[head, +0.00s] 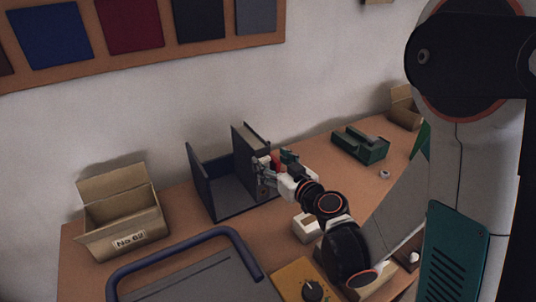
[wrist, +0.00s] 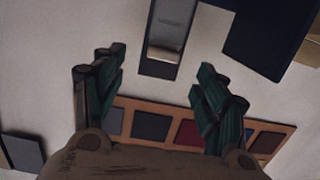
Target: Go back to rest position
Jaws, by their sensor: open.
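My gripper (head: 272,168) is at the middle of the head view, in front of a dark grey holder (head: 236,208) with upright sides. It overlaps the right side of a dark upright binder-like block (head: 244,150) there; I cannot tell if they touch. In the wrist view my gripper (wrist: 161,64) has its two green-padded fingers spread wide apart, with nothing held between them. A grey panel with a slot (wrist: 165,62) shows beyond the fingertips. My arm reaches in from the right of the head view.
An open cardboard box (head: 122,222) stands at left on the wooden table (head: 190,218). A blue-handled press (head: 200,272) and an orange box with a dial (head: 306,284) are in front. A green tape dispenser (head: 362,145) sits behind right. A swatch board (head: 170,52) hangs on the wall.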

